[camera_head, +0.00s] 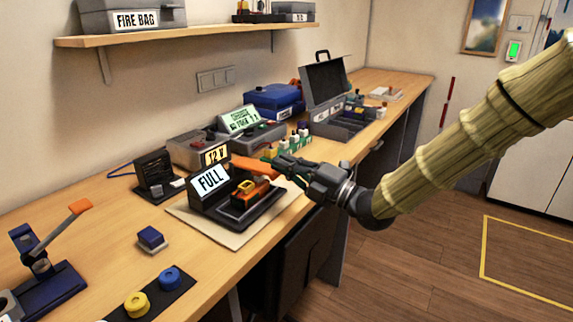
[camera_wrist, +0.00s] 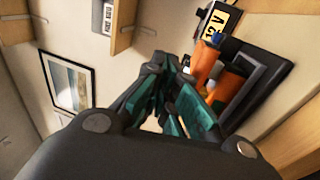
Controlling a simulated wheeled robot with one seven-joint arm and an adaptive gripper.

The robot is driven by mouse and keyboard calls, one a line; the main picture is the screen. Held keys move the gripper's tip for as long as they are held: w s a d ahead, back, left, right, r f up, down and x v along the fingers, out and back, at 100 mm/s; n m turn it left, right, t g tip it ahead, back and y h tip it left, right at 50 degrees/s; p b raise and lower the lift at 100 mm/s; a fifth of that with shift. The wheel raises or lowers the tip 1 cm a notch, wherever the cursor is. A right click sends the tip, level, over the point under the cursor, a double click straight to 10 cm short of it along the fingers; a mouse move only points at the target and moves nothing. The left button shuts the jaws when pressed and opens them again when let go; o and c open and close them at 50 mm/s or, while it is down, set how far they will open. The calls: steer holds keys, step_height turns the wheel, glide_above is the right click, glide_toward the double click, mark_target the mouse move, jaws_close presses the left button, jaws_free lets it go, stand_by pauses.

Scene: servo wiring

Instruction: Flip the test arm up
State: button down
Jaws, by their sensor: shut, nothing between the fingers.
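A dark tester with a sign reading FULL (camera_head: 211,180) stands on a light mat on the bench. An orange arm (camera_head: 252,165) extends over it toward my gripper, roughly level in the head view. My gripper (camera_head: 282,166) is shut and empty, with its fingertips close beside the orange arm's right end. Whether they touch I cannot tell. In the wrist view my gripper (camera_wrist: 172,103) covers the middle, with orange parts (camera_wrist: 228,86) just right of the fingers. The orange arm's hinge is not clear in either view.
A 12 V sign (camera_head: 215,155) and grey power unit stand behind the tester. Small coloured bottles (camera_head: 290,142) stand behind my gripper. An orange-handled lever press (camera_head: 80,207) is at the left. Blue and yellow spools (camera_head: 137,303) lie in front. Bare bench lies between these things.

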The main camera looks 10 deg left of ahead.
stand_by(0.3)
steer(key=s+d+f+b, duration=0.3)
steer(key=d+f, duration=0.4)
steer(key=d, duration=0.4)
steer(key=shift+s+d+f, duration=0.15)
steer(key=shift+s+d, duration=0.05)
steer(key=shift+s, duration=0.2)
